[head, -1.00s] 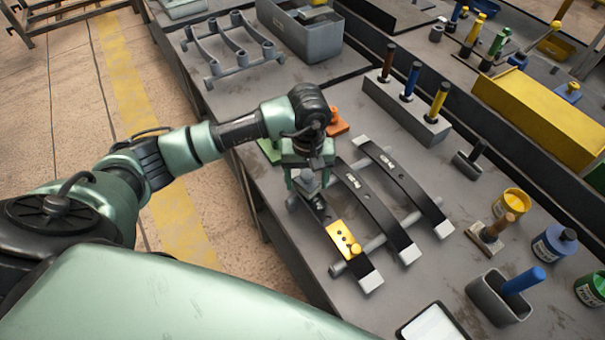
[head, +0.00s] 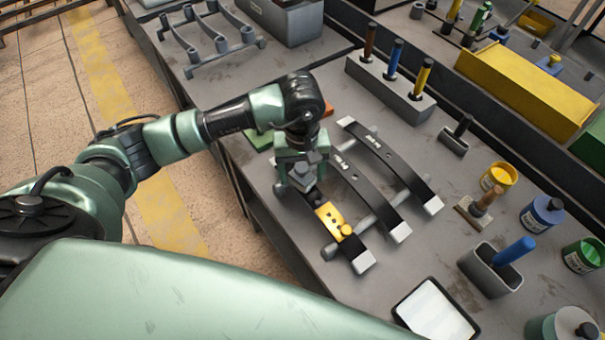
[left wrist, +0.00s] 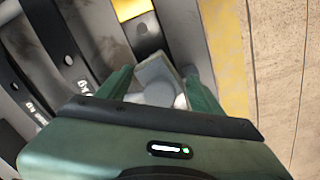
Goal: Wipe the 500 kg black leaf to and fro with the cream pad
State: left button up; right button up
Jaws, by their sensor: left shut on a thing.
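My left gripper (head: 301,184) is shut on a pale grey-cream block, which I take as the pad (left wrist: 157,72). In the left wrist view the pad sits between the two green fingers. The gripper is over the upper part of the leftmost black leaf (head: 314,198), close to a yellow piece (head: 331,216) fixed on that leaf. Whether the pad touches the leaf is unclear. A middle black leaf (head: 372,194) and a right black leaf (head: 402,170) lie beside it, with white labels too small to read. My right gripper is out of view.
A grey block with handled tools (head: 390,90) stands behind the leaves. A brush (head: 474,213), a grey holder with a blue handle (head: 490,272), paint pots (head: 543,215) and a tablet (head: 436,310) lie to the right. The bench's left edge is close to my arm.

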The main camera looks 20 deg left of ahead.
aim_at(288, 169)
pick_arm(q)
jog(key=shift+w+a+f+b, duration=0.35)
jog(key=shift+w+a+b, duration=0.1)
jog(key=shift+a+b, duration=0.25)
jog(key=shift+w+a, duration=0.3)
jog(key=shift+a, duration=0.2)
jog(key=shift+w+a+f+b, duration=0.25)
jog(key=shift+w+a+b, duration=0.15)
jog(key=shift+a+b, duration=0.55)
jog(key=shift+w+a+b, duration=0.3)
jog(key=shift+a+b, duration=0.1)
jog(key=shift+b, duration=0.25)
jog(key=shift+s+d+r, duration=0.2)
jog(key=shift+s+d, duration=0.25)
jog(key=shift+d, duration=0.35)
jog(key=shift+s+d+r, duration=0.15)
jog(key=shift+s+d, duration=0.25)
jog(key=shift+d, duration=0.35)
jog(key=shift+s+d+r+b, duration=0.1)
jog(key=shift+s+d+b, duration=0.25)
jog(key=shift+d, duration=0.4)
jog(key=shift+s+d+r+b, duration=0.15)
jog(key=shift+s+d, duration=0.3)
jog(key=shift+d, duration=0.25)
jog(key=shift+f, duration=0.1)
